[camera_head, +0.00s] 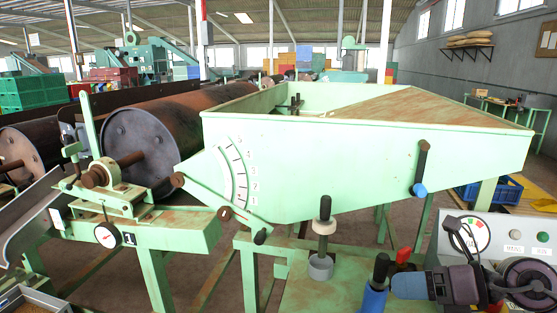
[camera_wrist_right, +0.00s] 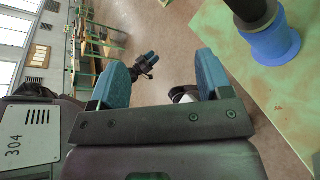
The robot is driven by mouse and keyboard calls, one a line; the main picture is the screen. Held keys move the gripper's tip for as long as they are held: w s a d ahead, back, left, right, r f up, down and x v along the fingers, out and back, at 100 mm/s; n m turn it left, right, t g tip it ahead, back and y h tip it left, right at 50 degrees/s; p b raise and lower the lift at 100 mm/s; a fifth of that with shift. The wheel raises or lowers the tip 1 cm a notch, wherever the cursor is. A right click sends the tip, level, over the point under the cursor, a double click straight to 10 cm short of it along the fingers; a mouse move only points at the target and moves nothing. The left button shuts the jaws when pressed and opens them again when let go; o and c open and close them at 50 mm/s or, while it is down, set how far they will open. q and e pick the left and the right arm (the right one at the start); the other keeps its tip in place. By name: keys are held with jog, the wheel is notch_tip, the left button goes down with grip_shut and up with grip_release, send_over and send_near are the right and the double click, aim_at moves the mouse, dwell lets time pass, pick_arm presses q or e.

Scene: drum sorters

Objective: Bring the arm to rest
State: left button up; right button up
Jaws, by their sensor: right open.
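My right gripper (camera_head: 408,286) is at the bottom right of the head view, above the front of the green machine. In the right wrist view my right gripper (camera_wrist_right: 161,68) has its two blue fingers spread wide. No held thing shows between them; the brown floor lies beyond. A black handle in a blue collar (camera_head: 375,298) stands just left of the gripper in the head view. The wrist view shows a black and blue piece (camera_wrist_right: 268,38) on a green plate, apart from the fingers.
A large green hopper (camera_head: 300,150) with a dial scale and a blue-tipped lever (camera_head: 420,170) fills the middle. A grey control panel (camera_head: 515,232) stands close behind my right gripper. Rusty drums (camera_head: 140,145) are at left. A blue crate (camera_head: 495,190) sits at the right.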

jog(key=s+d+f+m+t+h, duration=0.1)
jog(key=d+f+m+t+h, duration=0.25)
jog(key=m, duration=0.75)
jog(key=s+d+f+m+t+h, duration=0.1)
jog(key=d+m+t+h, duration=0.2)
jog(key=m+t+h, duration=0.55)
jog(key=s+d+f+m+h, duration=0.1)
jog(key=d+f+m+h, duration=0.25)
jog(key=m, duration=1.05)
jog(key=s+a+f+m+g+y, duration=0.1)
jog(key=s+a+f+m+g, duration=0.15)
jog(key=s+f+g, duration=0.65)
jog(key=s+a+f+m+g+y, duration=0.1)
jog(key=s+a+f+m+g, duration=0.1)
jog(key=s+f+m+g, duration=0.45)
jog(key=w+f+n+t, duration=0.3)
jog(key=f+t, duration=0.6)
jog(key=f, duration=0.1)
jog(key=shift+w+d+f, duration=0.15)
jog(key=shift+d+f, duration=0.1)
jog(key=shift+f, duration=0.1)
